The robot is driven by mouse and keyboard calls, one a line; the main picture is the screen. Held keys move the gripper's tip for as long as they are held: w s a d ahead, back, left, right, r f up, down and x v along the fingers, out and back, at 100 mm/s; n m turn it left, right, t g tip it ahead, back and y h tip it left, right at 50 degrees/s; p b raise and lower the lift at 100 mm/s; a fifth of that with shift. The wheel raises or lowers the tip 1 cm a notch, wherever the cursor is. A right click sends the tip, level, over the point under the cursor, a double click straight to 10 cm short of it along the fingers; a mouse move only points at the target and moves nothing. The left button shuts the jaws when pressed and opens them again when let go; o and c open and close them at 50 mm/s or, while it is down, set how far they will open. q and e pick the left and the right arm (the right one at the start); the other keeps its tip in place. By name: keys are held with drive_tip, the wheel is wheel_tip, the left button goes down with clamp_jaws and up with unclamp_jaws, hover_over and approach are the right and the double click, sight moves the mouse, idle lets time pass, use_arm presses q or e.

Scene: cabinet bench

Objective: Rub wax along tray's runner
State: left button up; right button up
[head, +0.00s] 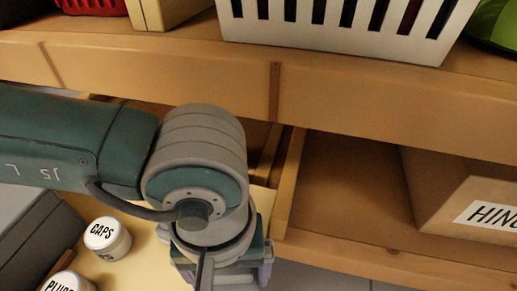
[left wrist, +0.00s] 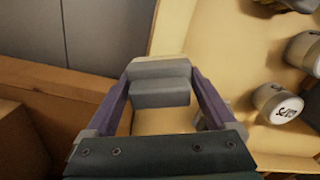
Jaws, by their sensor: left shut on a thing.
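The cream tray (head: 163,262) is pulled out of the cabinet, with its floor showing left of my left gripper (head: 225,270). The gripper is at the tray's right side; its fingertips are hidden in the head view. In the left wrist view its purple fingers (left wrist: 160,88) close on a grey block, which may be the wax. The block appears over or against the tray's edge (left wrist: 168,40); I cannot tell whether it touches. A pale wooden strip (head: 290,185), possibly the runner, runs into the cabinet opening. My right gripper is not in view.
White jars labelled CAPS (head: 107,238) and PLUGS (head: 67,284) are in the tray. A box labelled HING (head: 440,190) sits in the right-hand bay. A white slotted basket (head: 345,28) stands on the bench above. The bay floor left of the box is clear.

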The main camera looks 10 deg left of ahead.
use_arm(q)
drive_tip(key=shift+w+r+p, duration=0.15)
drive_tip(key=shift+r+p, duration=0.25)
drive_tip(key=shift+r, duration=0.05)
wheel_tip(320, 180, up, 5)
drive_tip(key=p, duration=0.4)
drive_tip(key=shift+p, duration=0.3)
drive_tip(key=shift+r, duration=0.1)
wheel_tip(320, 180, up, 3)
drive_tip(key=p, duration=0.2)
drive_tip(key=shift+p, duration=0.35)
